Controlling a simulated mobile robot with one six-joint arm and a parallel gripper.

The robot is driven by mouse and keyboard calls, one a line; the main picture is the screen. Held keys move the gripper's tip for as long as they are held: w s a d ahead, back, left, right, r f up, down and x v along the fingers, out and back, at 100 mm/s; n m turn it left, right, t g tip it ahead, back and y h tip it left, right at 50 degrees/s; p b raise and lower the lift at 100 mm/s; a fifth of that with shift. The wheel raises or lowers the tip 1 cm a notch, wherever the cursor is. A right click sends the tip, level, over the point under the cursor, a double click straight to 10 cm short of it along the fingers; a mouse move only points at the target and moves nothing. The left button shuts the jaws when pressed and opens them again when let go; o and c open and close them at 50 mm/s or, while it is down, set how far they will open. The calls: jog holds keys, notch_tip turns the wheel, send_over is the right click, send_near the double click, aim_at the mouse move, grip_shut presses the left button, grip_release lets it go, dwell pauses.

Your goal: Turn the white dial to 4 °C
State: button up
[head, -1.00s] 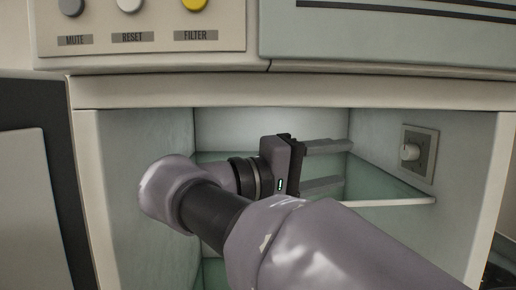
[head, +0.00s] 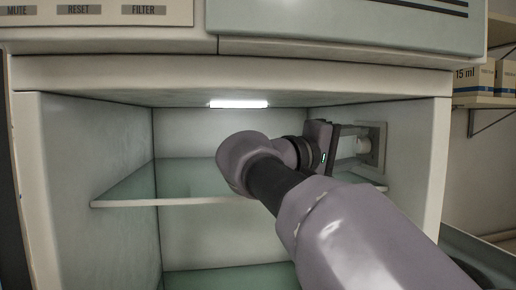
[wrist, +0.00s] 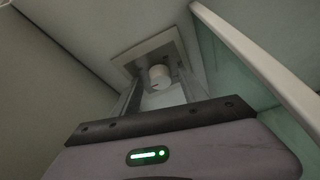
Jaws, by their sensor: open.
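The white dial (head: 364,147) sits on a square grey plate (head: 381,148) on the right inner wall of the cabinet. In the wrist view the dial (wrist: 160,73) is a small white knob with a dark mark near its lower edge. My gripper (head: 354,146) is open and points at the plate, with its fingers on either side of the dial. In the wrist view the dial lies between the two fingers near their tips; I cannot tell whether either finger touches it. The scale markings cannot be read.
A glass shelf (head: 130,202) with a pale front edge crosses the cabinet just below my gripper; its edge (wrist: 255,55) runs close on the right in the wrist view. A lit lamp (head: 238,104) is on the ceiling. The cabinet's left side is free.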

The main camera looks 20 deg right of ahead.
jog(key=shift+c, duration=0.2)
grip_shut()
jog(key=r+p, duration=0.1)
jog(key=p, duration=0.1)
jog(key=shift+n+p, duration=0.35)
jog(key=shift+n, duration=0.05)
jog(key=n+p, duration=0.1)
jog(key=p, duration=0.1)
jog(key=shift+r+y+p, duration=0.2)
jog(key=shift+y+p, duration=0.15)
jog(key=shift+y, duration=0.05)
jog(key=n+p, duration=0.1)
jog(key=p, duration=0.2)
jog(key=shift+y, duration=0.3)
jog(key=shift+f+n+p, duration=0.45)
jog(key=shift+n+p, duration=0.15)
jog(key=shift+p, duration=0.1)
